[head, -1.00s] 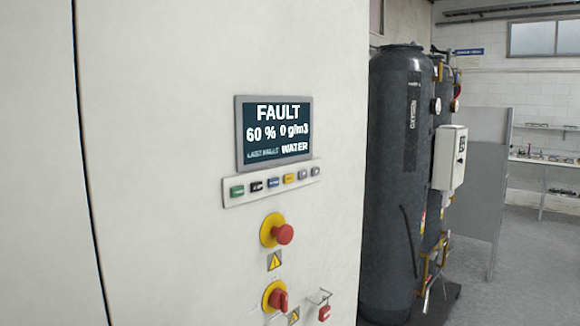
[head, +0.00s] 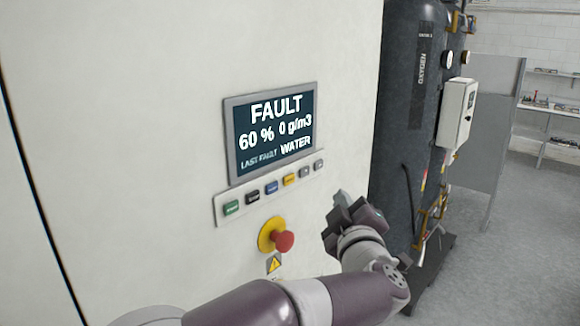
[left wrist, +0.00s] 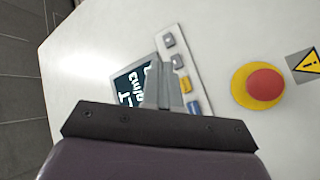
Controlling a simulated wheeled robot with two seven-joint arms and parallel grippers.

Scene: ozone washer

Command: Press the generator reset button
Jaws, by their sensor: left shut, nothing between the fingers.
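The white cabinet has a button strip (head: 275,188) below its screen. In the head view it carries a green button (head: 232,208), a black button (head: 252,198), a blue button (head: 271,187), a yellow button (head: 289,179) and two grey ones at the right end. Their labels are too small to read. My left gripper (head: 340,197) is shut and empty, to the right of and slightly below the strip. In the left wrist view its fingers (left wrist: 156,68) cover part of the screen beside the strip. My right gripper is out of view.
The screen (head: 272,131) reads FAULT, 60 %, 0 g/m3, last fault WATER. A red emergency stop (head: 283,241) on a yellow base juts out below the strip. A dark oxygen tank (head: 408,120) stands right of the cabinet. Open floor lies further right.

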